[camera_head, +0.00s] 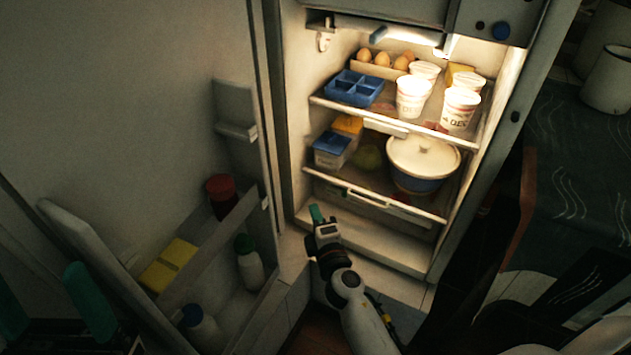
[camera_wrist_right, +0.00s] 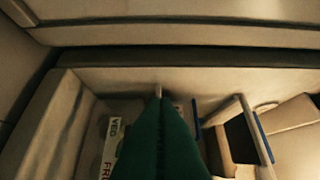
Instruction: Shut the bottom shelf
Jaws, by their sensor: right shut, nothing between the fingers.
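The fridge is open, with two lit shelves. The bottom shelf (camera_head: 428,214) has a pale front edge with a label strip; I cannot tell how far it sticks out. It bears a lidded bowl (camera_head: 422,160), a blue-lidded box (camera_head: 332,150) and a yellow item. My right gripper (camera_head: 316,213) is shut and empty, just in front of and below the left end of that shelf's edge. Its green fingers also show in the right wrist view (camera_wrist_right: 162,105), close to pale fridge panels; contact is unclear. My left gripper (camera_head: 42,288) is open and empty at the lower left.
The open fridge door, at left, has bins with a red-capped jar (camera_head: 222,196), a green-capped bottle (camera_head: 249,264) and a yellow pack (camera_head: 168,264). The upper shelf (camera_head: 350,112) holds cups, eggs and a blue tray (camera_head: 354,88). A dark counter (camera_head: 570,170) stands at right.

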